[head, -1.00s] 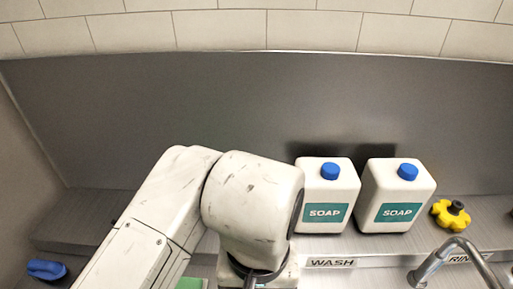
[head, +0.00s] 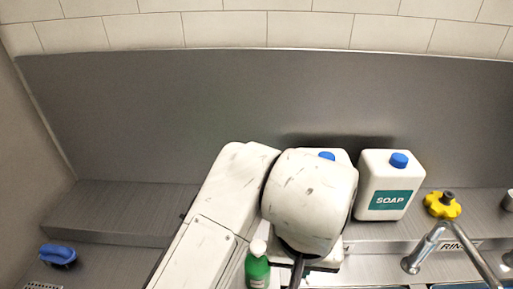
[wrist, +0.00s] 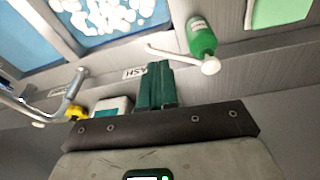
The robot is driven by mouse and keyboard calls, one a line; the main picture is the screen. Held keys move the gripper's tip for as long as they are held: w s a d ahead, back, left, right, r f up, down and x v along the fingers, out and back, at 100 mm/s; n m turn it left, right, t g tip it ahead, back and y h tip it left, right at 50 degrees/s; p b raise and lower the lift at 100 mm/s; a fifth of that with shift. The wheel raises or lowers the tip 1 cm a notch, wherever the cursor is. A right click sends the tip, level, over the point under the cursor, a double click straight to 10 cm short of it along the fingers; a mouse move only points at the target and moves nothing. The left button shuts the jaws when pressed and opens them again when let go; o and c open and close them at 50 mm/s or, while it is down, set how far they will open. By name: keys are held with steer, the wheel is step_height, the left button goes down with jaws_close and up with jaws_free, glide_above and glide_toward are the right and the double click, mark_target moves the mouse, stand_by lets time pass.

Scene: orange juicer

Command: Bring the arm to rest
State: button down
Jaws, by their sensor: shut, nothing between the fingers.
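My gripper (wrist: 157,68) shows in the wrist view as two dark green fingers lying side by side, shut and empty. They reach over the sink ledge, close to the upside-down WASH label (wrist: 134,72), touching nothing that I can make out. In the head view my arm fills the lower middle and hides the gripper.
Two white soap jugs, the left (head: 326,155) mostly behind my arm and the right (head: 389,184) clear, stand at the back wall. A green bottle (head: 257,270) is beside my arm. A yellow knob (head: 442,205), metal faucet (head: 428,245) and blue brush (head: 58,254) are apart.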

steer(key=w+d+f+m+t+h+b, duration=0.1)
steer(key=w+d+t+h, duration=0.35)
steer(key=d, duration=0.95)
steer(key=d+f+b, duration=0.2)
steer(key=d+f, duration=0.5)
steer(key=d, duration=0.3)
steer(key=s+a+f+n+g+y+b, duration=0.1)
steer(key=s+a+f+g+y, duration=0.1)
steer(key=s+f, duration=0.9)
steer(key=s+a+f+n+g+y, duration=0.1)
steer(key=s+f+g+y, duration=0.2)
steer(key=s+f, duration=0.8)
steer(key=shift+s+a+f+b, duration=0.35)
steer(key=shift+s+a, duration=0.05)
steer(key=shift+s, duration=0.35)
steer(key=c, duration=1.8)
jaws_free()
steer(key=shift+g, duration=0.25)
steer(key=shift+c, duration=0.2)
